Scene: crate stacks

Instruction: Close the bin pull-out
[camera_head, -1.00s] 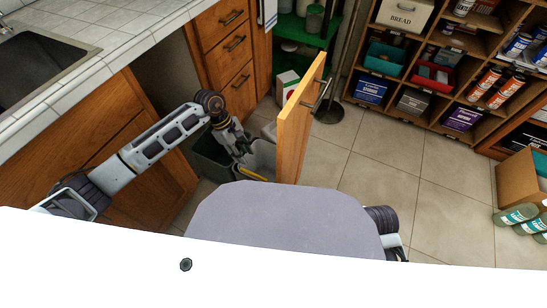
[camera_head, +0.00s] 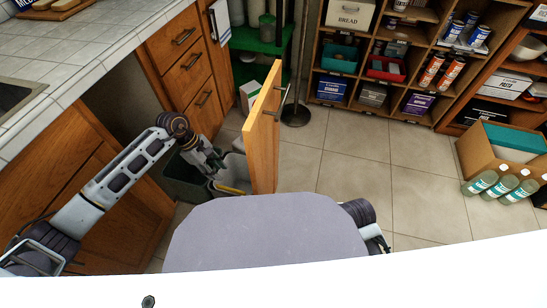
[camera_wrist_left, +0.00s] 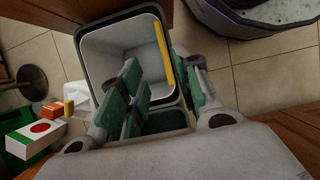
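The bin pull-out stands out from the cabinet run, its wooden front panel (camera_head: 263,140) upright with a bar handle (camera_head: 283,103) on the outer face. Behind the panel are a pale bin (camera_head: 236,172) with something yellow at its edge and a dark green bin (camera_head: 183,178). The wrist view shows the pale bin (camera_wrist_left: 108,50) from above. My left gripper (camera_head: 214,163) is over the bins, behind the panel. In the wrist view its green-padded fingers (camera_wrist_left: 163,88) are apart, over the near side of the pale bin; contact is unclear. My right gripper is out of sight.
The counter (camera_head: 75,55) and drawers (camera_head: 190,65) are at the left. Shelves (camera_head: 375,105) stand at the back, with a round dark stand base (camera_head: 295,115) before them. A box (camera_head: 487,150) and bottles (camera_head: 505,185) are at the right. The tiled floor (camera_head: 345,160) between is clear.

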